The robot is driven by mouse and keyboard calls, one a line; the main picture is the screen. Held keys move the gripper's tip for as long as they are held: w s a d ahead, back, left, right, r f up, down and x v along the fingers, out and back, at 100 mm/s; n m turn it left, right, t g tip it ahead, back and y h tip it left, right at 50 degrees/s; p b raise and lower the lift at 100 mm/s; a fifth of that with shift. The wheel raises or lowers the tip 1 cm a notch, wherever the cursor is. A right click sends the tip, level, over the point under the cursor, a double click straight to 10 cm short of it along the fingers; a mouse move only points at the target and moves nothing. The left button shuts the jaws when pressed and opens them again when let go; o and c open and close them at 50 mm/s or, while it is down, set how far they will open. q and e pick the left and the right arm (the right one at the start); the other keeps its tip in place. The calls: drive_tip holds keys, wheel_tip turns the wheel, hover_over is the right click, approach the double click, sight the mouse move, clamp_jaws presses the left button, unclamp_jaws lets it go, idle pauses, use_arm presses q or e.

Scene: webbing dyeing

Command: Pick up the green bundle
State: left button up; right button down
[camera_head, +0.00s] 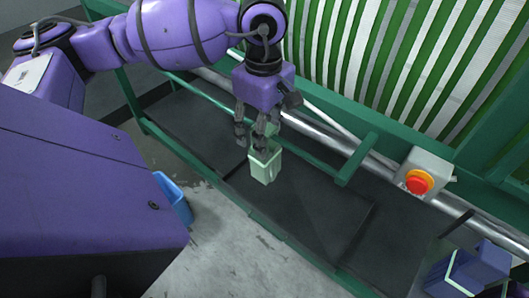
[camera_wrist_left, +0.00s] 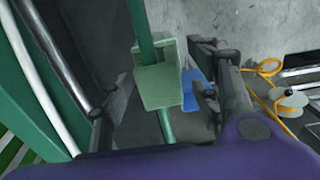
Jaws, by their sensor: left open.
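The pale green bundle (camera_head: 264,166) shows in the head view as a small upright block above the dark floor mats, just below my left gripper (camera_head: 252,138). Its top is partly hidden by the fingers. In the left wrist view the green bundle (camera_wrist_left: 159,86) lies in line between the two dark fingers of my left gripper (camera_wrist_left: 158,98), which are spread apart. A green bar lines up with it there. I cannot tell whether the fingers touch it. My right gripper cannot be made out.
A green rail (camera_head: 358,160) and a steel bar run close beside the gripper. Green and white webbing (camera_head: 385,60) hangs behind. A red button (camera_head: 419,181) sits on a box to the right. A blue container (camera_head: 173,198) stands on the floor. A purple block (camera_head: 482,262) is at lower right.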

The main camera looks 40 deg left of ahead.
use_arm(q)
drive_tip(key=shift+c, duration=0.5)
clamp_jaws()
drive_tip(key=shift+r, duration=0.1)
